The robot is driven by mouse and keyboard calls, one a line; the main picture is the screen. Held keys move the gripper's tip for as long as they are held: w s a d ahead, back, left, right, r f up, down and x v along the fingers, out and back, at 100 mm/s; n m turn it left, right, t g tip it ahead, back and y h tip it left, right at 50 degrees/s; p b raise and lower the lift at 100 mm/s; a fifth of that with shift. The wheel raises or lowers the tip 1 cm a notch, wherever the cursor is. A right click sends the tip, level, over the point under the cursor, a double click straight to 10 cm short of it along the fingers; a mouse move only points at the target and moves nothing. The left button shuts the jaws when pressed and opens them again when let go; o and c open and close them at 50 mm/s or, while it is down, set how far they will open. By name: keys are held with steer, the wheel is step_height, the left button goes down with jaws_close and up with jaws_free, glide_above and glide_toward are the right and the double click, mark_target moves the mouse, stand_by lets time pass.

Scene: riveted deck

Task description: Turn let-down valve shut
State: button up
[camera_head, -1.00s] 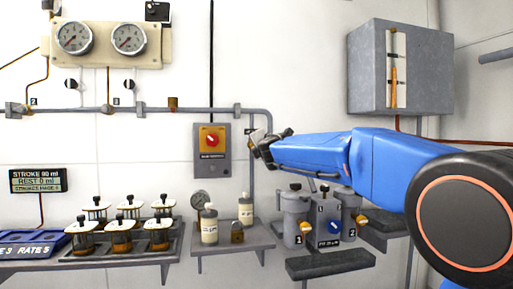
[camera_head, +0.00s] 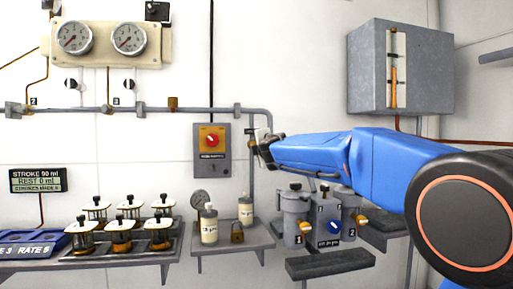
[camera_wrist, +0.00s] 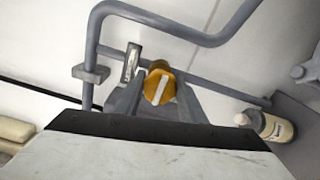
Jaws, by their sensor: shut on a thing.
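An orange round knob (camera_wrist: 159,86) with a white bar across its face sits on the grey pipework in the wrist view. I take it to be the let-down valve; its name is not readable. My gripper (camera_wrist: 155,92) has its two grey fingers on either side of the knob and is shut on it. The white bar is tilted slightly from upright in this view. In the camera_head view my gripper (camera_head: 260,138) is at the vertical pipe, right of the red-knob box, and hides the valve.
A small pale tag (camera_wrist: 131,62) is beside the knob. The grey pipe (camera_wrist: 180,30) bends close around it. The grey box with a red knob (camera_head: 211,141) is to the left. Below are a shelf (camera_head: 215,247) with bottles and filter canisters (camera_head: 296,215).

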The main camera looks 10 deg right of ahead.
steer(key=o, duration=1)
steer(key=shift+o, duration=0.2)
steer(key=shift+s, duration=0.15)
steer(key=s, duration=1.7)
